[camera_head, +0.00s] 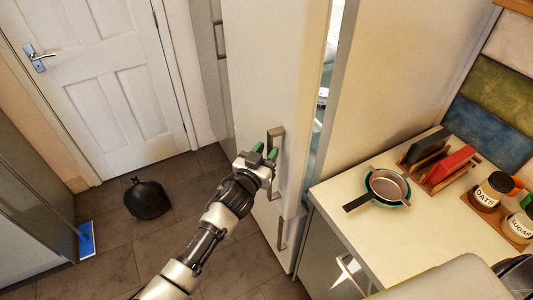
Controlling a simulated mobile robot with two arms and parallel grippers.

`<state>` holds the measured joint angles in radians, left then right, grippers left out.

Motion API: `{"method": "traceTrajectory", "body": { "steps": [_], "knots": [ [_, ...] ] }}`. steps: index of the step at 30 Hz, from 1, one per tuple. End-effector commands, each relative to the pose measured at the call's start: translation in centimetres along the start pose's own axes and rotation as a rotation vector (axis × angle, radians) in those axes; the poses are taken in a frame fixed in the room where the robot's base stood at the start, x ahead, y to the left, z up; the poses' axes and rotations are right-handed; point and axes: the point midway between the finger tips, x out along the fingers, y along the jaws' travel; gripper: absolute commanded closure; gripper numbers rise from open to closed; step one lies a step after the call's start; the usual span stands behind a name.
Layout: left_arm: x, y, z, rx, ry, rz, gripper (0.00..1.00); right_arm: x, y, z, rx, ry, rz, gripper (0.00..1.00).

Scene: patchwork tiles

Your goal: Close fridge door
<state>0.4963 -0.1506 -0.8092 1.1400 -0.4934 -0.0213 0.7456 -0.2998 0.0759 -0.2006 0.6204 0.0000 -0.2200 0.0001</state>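The white fridge door (268,75) stands partly open in the middle of the head view. A lit gap with shelves (323,97) shows between its right edge and the fridge side. The door has a vertical metal handle (279,185). My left gripper (264,152), with green fingertips, is at the upper part of this handle. The two fingertips look apart, but I cannot tell whether they touch the handle. A second handle (281,233) sits lower down. My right gripper is not in view.
A counter (333,207) at the right holds a pan (388,186), a rack with boards (440,165) and jars (490,192). A black bag (146,199) lies on the tiled floor. A white room door (105,75) is at the back left.

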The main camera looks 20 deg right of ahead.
Motion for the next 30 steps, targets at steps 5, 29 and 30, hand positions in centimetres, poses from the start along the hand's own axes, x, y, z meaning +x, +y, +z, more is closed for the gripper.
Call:
{"method": "traceTrajectory", "body": {
  "steps": [5,29,30],
  "knots": [
    [-0.1,0.0,0.2,-0.002,-0.004,0.000,0.66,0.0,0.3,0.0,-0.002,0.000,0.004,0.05],
    [-10.3,-0.1,0.2,-0.002,-0.002,0.000,0.66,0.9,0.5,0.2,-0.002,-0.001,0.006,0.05],
    [-10.5,-0.1,0.2,-0.002,-0.003,0.000,0.66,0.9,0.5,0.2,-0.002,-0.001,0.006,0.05]
  ]
}}
